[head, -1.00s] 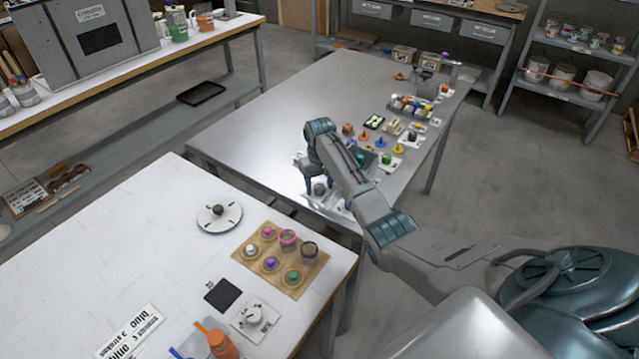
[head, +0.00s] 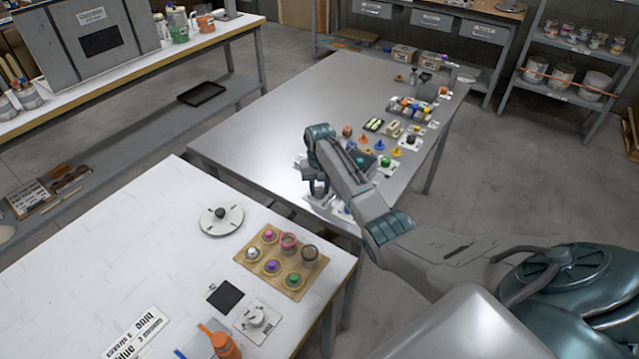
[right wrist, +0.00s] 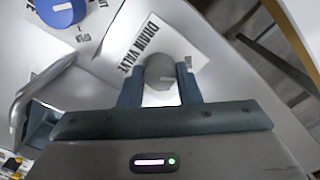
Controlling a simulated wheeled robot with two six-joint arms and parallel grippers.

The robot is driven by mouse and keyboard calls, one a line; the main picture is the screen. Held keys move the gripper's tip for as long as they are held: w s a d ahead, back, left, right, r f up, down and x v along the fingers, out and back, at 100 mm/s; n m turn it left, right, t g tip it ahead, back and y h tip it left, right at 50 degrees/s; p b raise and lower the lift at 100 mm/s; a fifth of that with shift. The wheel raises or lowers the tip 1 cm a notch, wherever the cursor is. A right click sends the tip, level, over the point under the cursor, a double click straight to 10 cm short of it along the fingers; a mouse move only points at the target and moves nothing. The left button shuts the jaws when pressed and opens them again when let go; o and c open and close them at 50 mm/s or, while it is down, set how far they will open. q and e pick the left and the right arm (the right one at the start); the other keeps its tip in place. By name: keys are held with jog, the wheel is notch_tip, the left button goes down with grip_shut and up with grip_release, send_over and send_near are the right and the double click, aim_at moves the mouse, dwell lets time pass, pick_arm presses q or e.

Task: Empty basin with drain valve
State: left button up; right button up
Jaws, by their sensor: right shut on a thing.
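The drain valve's round grey knob (right wrist: 160,72) sits beside a white card (right wrist: 148,45) printed "DRAIN VALVE" in the right wrist view. My right gripper (right wrist: 160,90) is shut on this knob, with one finger on each side. In the head view my right gripper (head: 319,188) is at the near corner of the grey metal table (head: 250,125), and my own arm hides much of that spot. A shiny curved metal rim (right wrist: 32,92) shows at the left of the wrist view; I cannot tell whether it is the basin. My left gripper is not in view.
A blue knob (right wrist: 62,12) is near the valve. Several small coloured items line the metal table's right side, including a green-topped one (head: 386,161). A white table (head: 110,245) stands in front with a wooden board (head: 295,284) of small pots. The metal table's left part is clear.

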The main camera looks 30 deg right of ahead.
jog(key=m+p, duration=0.3)
jog(key=shift+r+m, duration=0.25)
jog(key=shift+m, duration=0.15)
jog(key=m+p, duration=0.2)
jog(key=m, duration=0.1)
jog(key=shift+m, duration=0.3)
jog(key=m+p, duration=0.1)
jog(key=m, duration=0.2)
jog(key=shift+m+p, duration=0.3)
jog(key=shift+p, duration=0.05)
jog(key=shift+w+f+m+p, duration=0.15)
jog(key=shift+m+p, duration=0.4)
jog(key=shift+m, duration=1.25)
jog(key=o, duration=1)
jog(key=shift+c, duration=0.2)
